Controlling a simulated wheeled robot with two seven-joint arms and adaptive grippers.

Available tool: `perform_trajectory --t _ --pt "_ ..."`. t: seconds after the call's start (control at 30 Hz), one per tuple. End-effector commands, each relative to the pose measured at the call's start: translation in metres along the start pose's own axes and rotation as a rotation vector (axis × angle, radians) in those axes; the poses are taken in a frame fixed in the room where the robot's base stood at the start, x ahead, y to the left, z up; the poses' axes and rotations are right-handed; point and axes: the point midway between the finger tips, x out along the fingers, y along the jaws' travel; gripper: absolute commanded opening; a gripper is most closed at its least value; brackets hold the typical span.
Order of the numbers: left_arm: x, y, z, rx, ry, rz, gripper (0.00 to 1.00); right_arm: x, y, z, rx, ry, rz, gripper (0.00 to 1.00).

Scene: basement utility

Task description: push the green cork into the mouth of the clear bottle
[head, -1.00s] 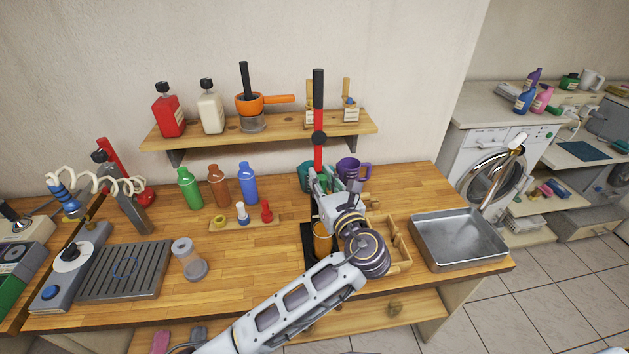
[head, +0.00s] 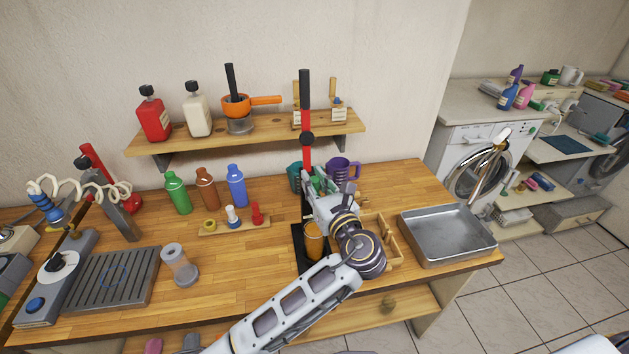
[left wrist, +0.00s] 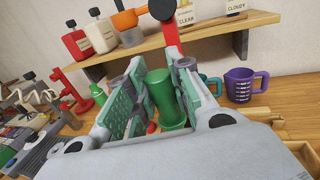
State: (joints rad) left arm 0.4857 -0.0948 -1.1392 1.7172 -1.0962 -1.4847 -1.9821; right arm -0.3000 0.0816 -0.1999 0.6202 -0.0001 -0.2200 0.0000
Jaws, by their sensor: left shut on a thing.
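My left gripper (head: 320,186) is over the right half of the wooden bench, in front of the red upright with a black handle. In the left wrist view its mint-green fingers (left wrist: 150,98) are shut on a darker green cylinder, which looks like the green cork (left wrist: 165,95). The fingers hide part of its sides. My right gripper is not in view.
A small wooden board (head: 234,226) holds yellow, blue-white and red pieces. Green, brown and blue bottles (head: 236,187) stand behind it. The red upright (head: 306,155) and a purple jug (head: 345,170) are close to the gripper. A metal tray (head: 490,243) lies at right.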

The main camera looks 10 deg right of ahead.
Motion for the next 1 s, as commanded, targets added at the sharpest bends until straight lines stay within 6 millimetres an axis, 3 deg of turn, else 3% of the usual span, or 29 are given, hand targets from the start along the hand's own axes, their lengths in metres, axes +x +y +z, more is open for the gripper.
perform_trajectory --t 0.5,1.0 --pt "0.0 0.0 -0.035 0.001 0.001 0.017 0.03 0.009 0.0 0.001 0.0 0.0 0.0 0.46" --pt "0.0 0.0 -0.041 -0.001 0.0 0.02 0.03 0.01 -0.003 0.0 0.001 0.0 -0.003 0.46"
